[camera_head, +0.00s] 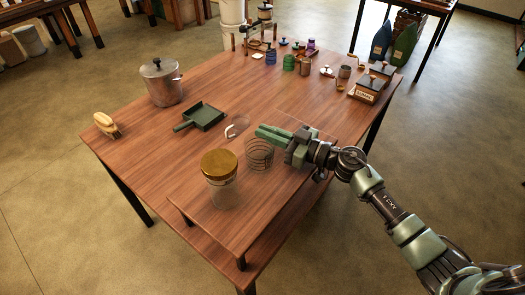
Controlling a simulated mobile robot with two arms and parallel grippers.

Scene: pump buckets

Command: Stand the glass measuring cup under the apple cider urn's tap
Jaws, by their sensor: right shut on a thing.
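The glass measuring cup (237,127) is a faint clear shape with a pale curved streak, near the middle of the table. My right gripper (262,133) has green fingers, reaches in from the right and is shut at the cup's right side. The exact contact is hard to see through the clear glass. My left gripper is not in view.
A dark green dustpan (201,117), a metal pot (162,82) and a brush (106,125) lie to the left. Several jars and grinders crowd the far side. The table's left front is clear.

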